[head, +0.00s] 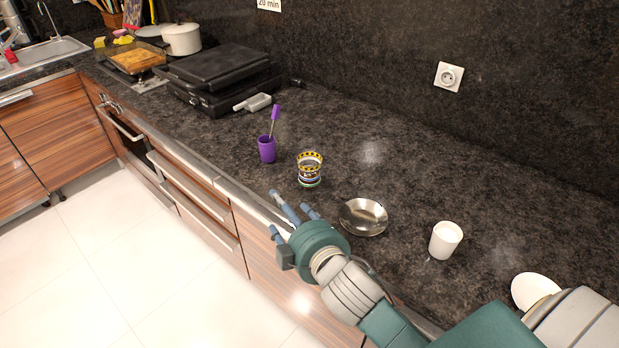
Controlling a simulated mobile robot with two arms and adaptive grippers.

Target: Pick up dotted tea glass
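The dotted tea glass (310,171) stands upright on the dark stone counter. It is clear, with a yellow and black dotted band at the rim and coloured bands lower down. My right gripper (290,212) is close to the counter's front edge, below and slightly left of the glass in the head view. Its fingers are spread, with nothing between them, and a gap shows between them and the glass. My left gripper is not in view.
A purple cup (267,149) with a purple-handled utensil stands left of the glass. A metal bowl (363,217) lies to its right, then a white cup (445,240) and a white dish (534,290). A black grill (222,78) is further back. The counter behind the glass is clear.

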